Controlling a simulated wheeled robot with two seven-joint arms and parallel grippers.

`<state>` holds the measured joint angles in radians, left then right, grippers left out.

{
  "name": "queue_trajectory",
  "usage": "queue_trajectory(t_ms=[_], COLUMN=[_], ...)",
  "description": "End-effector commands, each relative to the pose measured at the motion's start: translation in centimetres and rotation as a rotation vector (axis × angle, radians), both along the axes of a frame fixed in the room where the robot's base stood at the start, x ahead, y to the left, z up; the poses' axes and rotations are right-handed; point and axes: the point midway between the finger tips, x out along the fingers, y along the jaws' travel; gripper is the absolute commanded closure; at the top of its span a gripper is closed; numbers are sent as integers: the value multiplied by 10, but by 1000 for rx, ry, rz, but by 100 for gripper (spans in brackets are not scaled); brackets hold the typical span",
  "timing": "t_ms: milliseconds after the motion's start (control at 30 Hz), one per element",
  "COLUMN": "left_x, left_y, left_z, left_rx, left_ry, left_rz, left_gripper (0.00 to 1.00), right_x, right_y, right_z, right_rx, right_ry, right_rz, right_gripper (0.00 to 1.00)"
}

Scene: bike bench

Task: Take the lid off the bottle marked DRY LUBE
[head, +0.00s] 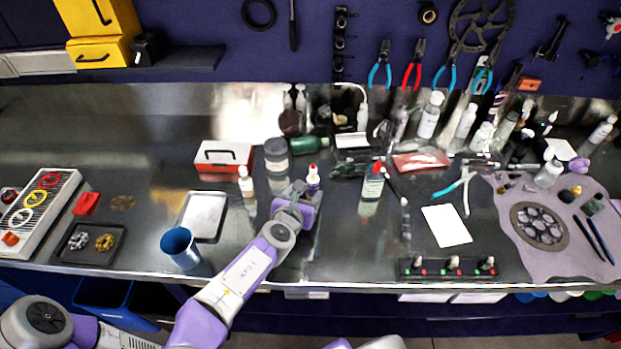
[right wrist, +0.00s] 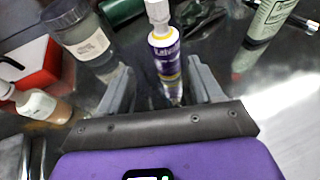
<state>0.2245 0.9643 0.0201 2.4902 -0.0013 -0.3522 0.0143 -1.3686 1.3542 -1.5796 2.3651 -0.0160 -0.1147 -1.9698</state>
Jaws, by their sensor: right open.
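A small bottle with a purple, white and yellow label (head: 313,182) stands upright on the metal bench. In the right wrist view the bottle (right wrist: 165,56) shows lettering that seems to read "Lube"; the rest is too small to read. Its white lid (right wrist: 157,12) is on, and its top is cut off by the picture edge. My right gripper (head: 300,192) is low over the bench, just on the near side of the bottle. In the right wrist view its open fingers (right wrist: 160,76) point toward the bottle, one on each side, with no clear contact. My left gripper is out of view.
A grey-lidded jar (head: 276,155) and a white-capped bottle (head: 246,182) stand left of the bottle. A red-capped bottle (head: 373,183) stands to the right. A green bottle (head: 308,145) lies behind. A blue cup (head: 180,247) and a metal tray (head: 203,215) are at left.

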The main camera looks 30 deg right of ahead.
Motion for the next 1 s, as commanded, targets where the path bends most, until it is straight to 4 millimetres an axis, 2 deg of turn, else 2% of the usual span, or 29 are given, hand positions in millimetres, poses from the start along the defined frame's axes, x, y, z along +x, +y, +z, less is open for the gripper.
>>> queue_trajectory(t_ms=[500, 833, 1000], left_x=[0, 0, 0], left_y=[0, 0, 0], left_z=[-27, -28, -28], left_rx=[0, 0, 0], left_ry=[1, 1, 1], left_rz=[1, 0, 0], left_gripper=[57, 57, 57], right_x=[37, 43, 43], right_y=[-49, -54, -53], right_z=[-25, -25, -25], right_rx=[3, 0, 0], right_ry=[0, 0, 0], right_rz=[-4, -2, -2], right_gripper=[35, 35, 59])
